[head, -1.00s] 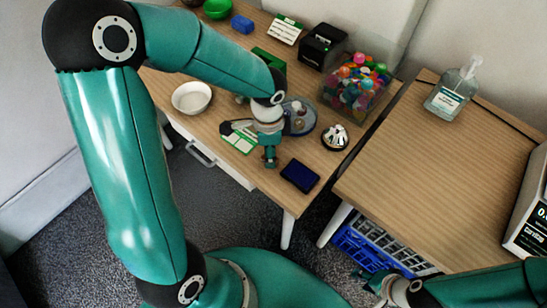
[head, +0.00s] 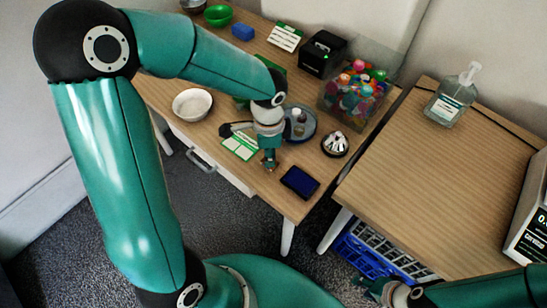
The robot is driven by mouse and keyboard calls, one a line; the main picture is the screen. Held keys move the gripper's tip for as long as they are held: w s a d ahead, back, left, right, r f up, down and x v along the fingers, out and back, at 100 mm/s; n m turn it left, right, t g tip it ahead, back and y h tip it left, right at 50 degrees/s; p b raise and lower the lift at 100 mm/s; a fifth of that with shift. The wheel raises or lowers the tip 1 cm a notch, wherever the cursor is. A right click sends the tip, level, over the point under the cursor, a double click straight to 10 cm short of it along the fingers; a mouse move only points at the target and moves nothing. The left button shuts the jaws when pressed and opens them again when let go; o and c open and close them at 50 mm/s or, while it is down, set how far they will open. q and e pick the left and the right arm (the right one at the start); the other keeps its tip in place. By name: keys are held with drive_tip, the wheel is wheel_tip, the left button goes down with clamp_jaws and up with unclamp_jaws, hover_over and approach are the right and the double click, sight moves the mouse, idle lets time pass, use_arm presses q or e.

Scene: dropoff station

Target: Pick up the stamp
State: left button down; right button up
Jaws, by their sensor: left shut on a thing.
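My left gripper (head: 269,158) points down over the front part of the wooden desk, behind and left of a dark blue ink pad (head: 300,182). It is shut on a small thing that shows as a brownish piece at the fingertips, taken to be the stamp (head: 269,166). Most of the stamp is hidden by the fingers, and I cannot tell whether it touches the desk. My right gripper (head: 372,288) is low at the bottom right, away from the desk top; its fingers are too small and partly hidden to judge.
A green-and-white card (head: 240,146) and white bowl (head: 192,104) lie left of the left gripper. A round blue-grey tray (head: 309,133), silver bell (head: 335,143) and clear bin of colourful balls (head: 352,98) stand to the right. A sanitizer bottle (head: 449,103) stands on the mostly clear right table.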

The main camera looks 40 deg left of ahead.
use_arm(q)
wheel_tip(320, 180, up, 18)
drive_tip(key=p, duration=0.2)
drive_tip(key=shift+r, duration=0.25)
drive_tip(key=c, duration=1.5)
unclamp_jaws()
drive_tip(key=shift+c, duration=1.9)
drive_tip(key=w+d+f+n+p, duration=0.1)
drive_tip(key=w+d+f+p, duration=0.1)
drive_tip(key=w+d+f, duration=0.25)
drive_tip(key=shift+m, duration=0.5)
drive_tip(key=shift+s+d+f+b, duration=0.2)
drive_tip(key=shift+s+d+f, duration=0.5)
drive_tip(key=shift+f, duration=1.45)
drive_tip(key=shift+s+d+f+b, duration=0.15)
drive_tip(key=shift+s+d+f, duration=0.55)
drive_tip(key=shift+f, duration=1.45)
drive_tip(key=shift+s+d+f+b, duration=0.3)
drive_tip(key=shift+d+f, duration=0.6)
drive_tip(key=shift+f, duration=1.25)
